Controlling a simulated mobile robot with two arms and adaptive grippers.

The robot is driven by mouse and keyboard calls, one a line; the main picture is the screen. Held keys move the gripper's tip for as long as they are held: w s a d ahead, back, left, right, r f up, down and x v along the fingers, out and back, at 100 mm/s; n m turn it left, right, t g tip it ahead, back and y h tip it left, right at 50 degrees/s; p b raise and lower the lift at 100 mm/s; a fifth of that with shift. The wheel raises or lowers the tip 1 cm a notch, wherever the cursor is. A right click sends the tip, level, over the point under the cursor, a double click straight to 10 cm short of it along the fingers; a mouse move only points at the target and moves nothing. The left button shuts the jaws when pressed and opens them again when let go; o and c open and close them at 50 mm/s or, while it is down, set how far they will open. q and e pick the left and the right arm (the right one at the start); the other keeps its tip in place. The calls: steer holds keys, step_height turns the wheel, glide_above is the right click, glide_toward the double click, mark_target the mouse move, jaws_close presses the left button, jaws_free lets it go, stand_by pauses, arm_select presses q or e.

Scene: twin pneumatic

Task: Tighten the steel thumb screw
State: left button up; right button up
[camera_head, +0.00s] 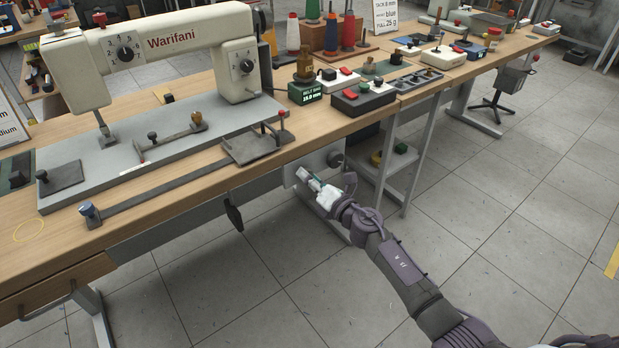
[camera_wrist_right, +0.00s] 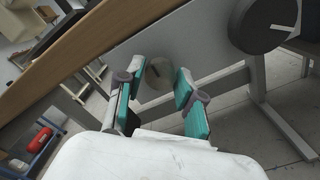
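My right gripper (camera_head: 309,179) is under the front edge of the sewing bench, facing a grey panel (camera_head: 309,164). In the right wrist view the gripper (camera_wrist_right: 160,92) is open, with its two teal-padded fingers apart. A small round pale metal knob (camera_wrist_right: 158,74) with a dark slot-like mark shows between the fingertips, on the panel; it looks like the steel thumb screw. I cannot tell whether the fingers reach around it, and no contact shows. In the head view the gripper hides it. My left gripper is not in view.
The bench edge (camera_wrist_right: 90,65) runs above the gripper. A dark lever (camera_head: 233,212) hangs at left. Open floor lies right.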

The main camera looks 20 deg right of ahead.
steer(key=shift+o, duration=1.2)
steer(key=shift+s, duration=0.1)
steer(key=v, duration=1.2)
